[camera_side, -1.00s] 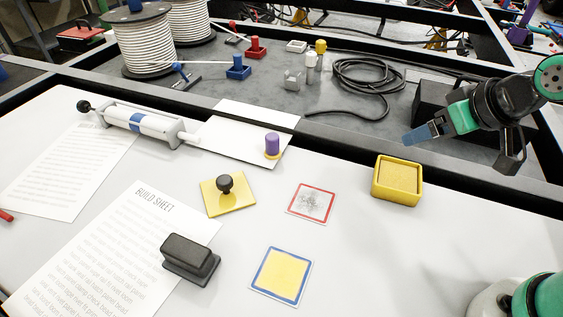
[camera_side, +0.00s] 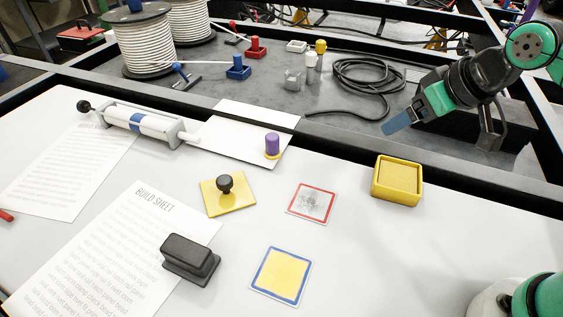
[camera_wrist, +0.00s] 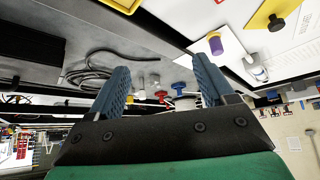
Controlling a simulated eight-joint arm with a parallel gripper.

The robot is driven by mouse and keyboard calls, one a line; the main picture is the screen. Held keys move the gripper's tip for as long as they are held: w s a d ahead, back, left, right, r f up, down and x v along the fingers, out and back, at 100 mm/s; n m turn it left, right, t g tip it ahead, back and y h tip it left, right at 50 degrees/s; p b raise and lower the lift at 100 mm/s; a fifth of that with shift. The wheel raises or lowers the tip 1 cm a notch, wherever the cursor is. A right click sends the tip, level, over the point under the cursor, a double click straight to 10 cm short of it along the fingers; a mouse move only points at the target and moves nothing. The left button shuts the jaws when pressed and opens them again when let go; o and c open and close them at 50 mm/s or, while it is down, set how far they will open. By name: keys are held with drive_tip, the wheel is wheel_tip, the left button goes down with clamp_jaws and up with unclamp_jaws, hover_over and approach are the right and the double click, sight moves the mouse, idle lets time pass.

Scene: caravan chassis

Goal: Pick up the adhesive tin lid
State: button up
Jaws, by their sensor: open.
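The adhesive tin lid appears to be the flat yellow square plate with a black knob (camera_side: 225,194), lying on the white table near the middle of the side view. It also shows at the top right of the wrist view (camera_wrist: 265,17). The open yellow tin (camera_side: 397,181) stands to its right near the table's back edge. My gripper (camera_side: 396,124) is raised at the right, beyond the tin and well away from the lid. Its two blue fingers are apart with nothing held between them in the wrist view (camera_wrist: 163,80).
A purple-topped cylinder (camera_side: 272,145) stands behind the lid. A red-bordered card (camera_side: 311,203), a blue-bordered yellow card (camera_side: 281,276) and a black block (camera_side: 190,259) lie around it. A dark chassis rail (camera_side: 340,143) runs behind the table. A black cable (camera_side: 365,85) lies coiled beyond it.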

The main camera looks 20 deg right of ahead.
drive_tip(key=w+a+n+g+y, duration=0.1)
drive_tip(key=w+a+n, duration=0.2)
drive_tip(key=w+a, duration=0.15)
drive_tip(key=n+g+y, duration=0.2)
drive_tip(key=n+g, duration=0.1)
drive_tip(key=n, duration=0.4)
hover_over(224, 179)
drive_tip(key=s+d, duration=0.1)
drive_tip(key=d, duration=0.1)
wheel_tip(224, 179, down, 9)
drive_tip(key=shift+a+r, duration=0.1)
drive_tip(key=shift+r, duration=0.05)
drive_tip(key=shift+a+f, duration=0.15)
drive_tip(key=shift+f, duration=0.15)
drive_tip(key=shift+x, duration=2.6)
drive_tip(key=shift+s, duration=0.1)
clamp_jaws()
